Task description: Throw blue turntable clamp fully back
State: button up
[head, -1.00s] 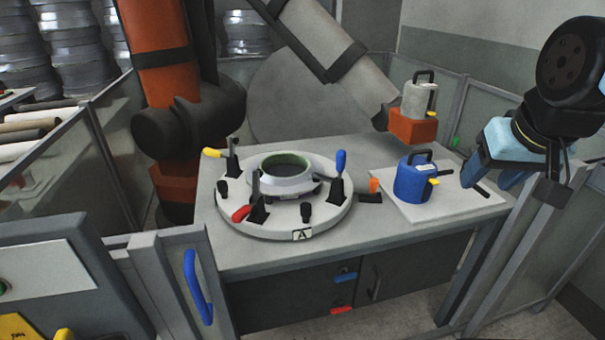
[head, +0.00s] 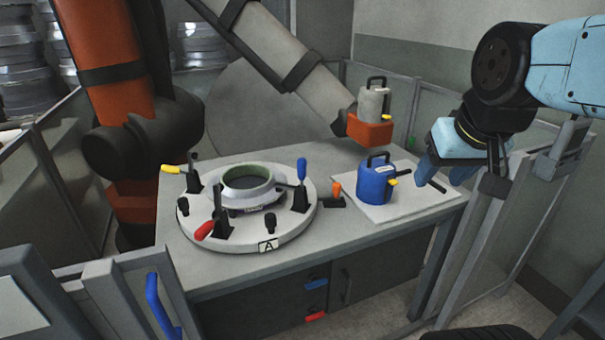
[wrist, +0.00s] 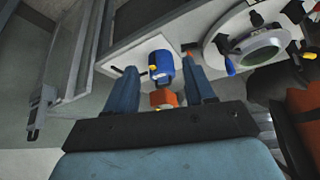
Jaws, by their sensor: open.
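The turntable (head: 245,238) is a round pale disc on the bench, marked A, with a ring-shaped mould (head: 247,187) on it. The blue clamp handle (head: 302,168) stands about upright at the disc's right side; it also shows in the wrist view (wrist: 230,66). The red clamp handle (head: 205,230) points down to the front left, and the yellow clamp handle (head: 171,169) points left. My gripper (head: 442,178) is open and empty, right of the turntable and apart from the blue clamp. Its two fingers show in the wrist view (wrist: 160,65).
A blue canister (head: 374,188) stands on a white board (head: 425,203) between the turntable and my gripper. A grey and orange tool (head: 371,130) is behind it. An orange-tipped handle (head: 335,189) lies beside the disc. Fence panels stand left and right. A large orange arm (head: 105,75) is behind.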

dwell(0.5)
jog(key=m+g+y, duration=0.5)
jog(key=m+y, duration=1.3)
send_near(302, 167)
jog(key=a, duration=0.3)
jog(key=w+a, duration=0.1)
jog(key=a, duration=0.2)
jog(key=a+f, duration=0.1)
jog(key=a, duration=0.3)
jog(key=shift+w, duration=0.35)
jog(key=shift+c, duration=0.2)
grip_shut()
